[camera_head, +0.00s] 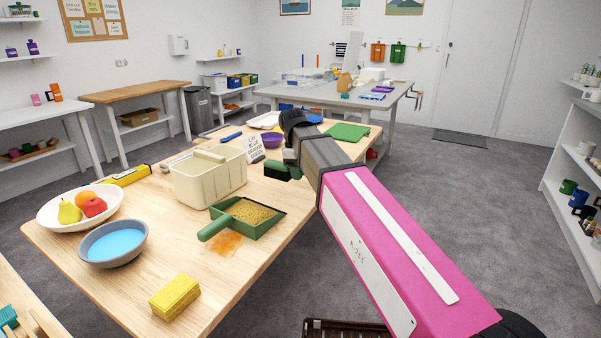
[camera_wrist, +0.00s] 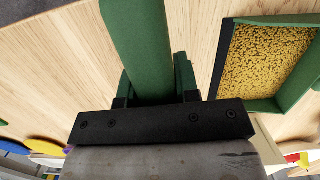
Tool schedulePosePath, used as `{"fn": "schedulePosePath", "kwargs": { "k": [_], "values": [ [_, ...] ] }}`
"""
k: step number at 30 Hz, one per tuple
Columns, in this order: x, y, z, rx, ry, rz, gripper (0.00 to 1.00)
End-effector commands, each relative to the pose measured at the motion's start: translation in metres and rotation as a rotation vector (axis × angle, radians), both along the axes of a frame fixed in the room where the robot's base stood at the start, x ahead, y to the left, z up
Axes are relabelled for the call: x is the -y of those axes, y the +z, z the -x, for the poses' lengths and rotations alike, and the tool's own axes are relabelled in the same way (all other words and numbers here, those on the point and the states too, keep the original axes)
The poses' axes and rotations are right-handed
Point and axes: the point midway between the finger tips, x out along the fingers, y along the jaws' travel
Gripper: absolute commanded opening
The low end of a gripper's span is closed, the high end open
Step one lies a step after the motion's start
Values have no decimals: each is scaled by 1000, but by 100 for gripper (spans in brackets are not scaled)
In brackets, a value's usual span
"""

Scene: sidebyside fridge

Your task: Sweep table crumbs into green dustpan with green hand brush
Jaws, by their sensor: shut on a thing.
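The green dustpan (camera_head: 262,229) lies on the wooden table with its handle to the left. A layer of yellow-brown crumbs (camera_head: 250,211) covers its floor. It also shows at the right of the wrist view (camera_wrist: 281,103). My gripper (camera_head: 285,165) is shut on the green hand brush (camera_wrist: 138,45), over the table behind and right of the dustpan. In the head view my arm hides much of the brush. I see no clear loose crumbs on the bare tabletop.
A cream bin (camera_head: 205,184) stands just behind the dustpan. An orange stain (camera_head: 226,243) is in front of it. A grey bowl of blue liquid (camera_head: 113,243), a fruit plate (camera_head: 51,216) and a yellow sponge (camera_head: 174,297) stand left and in front. A sign (camera_head: 252,150) is near my gripper.

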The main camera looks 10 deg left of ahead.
Motion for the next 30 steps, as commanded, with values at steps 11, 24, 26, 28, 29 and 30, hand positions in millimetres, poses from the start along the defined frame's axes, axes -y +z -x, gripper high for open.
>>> {"fn": "schedulePosePath", "kwargs": {
  "k": [11,24,26,28,29,30],
  "values": [
    [0,-17,0,-1,-1,1,5],
    [0,-50,0,0,-1,0,5],
    [0,-50,0,0,-1,0,5],
    [0,-50,0,0,-1,0,5],
    [0,-50,0,0,-1,0,5],
    [0,-50,0,0,-1,0,5]
  ]
}}
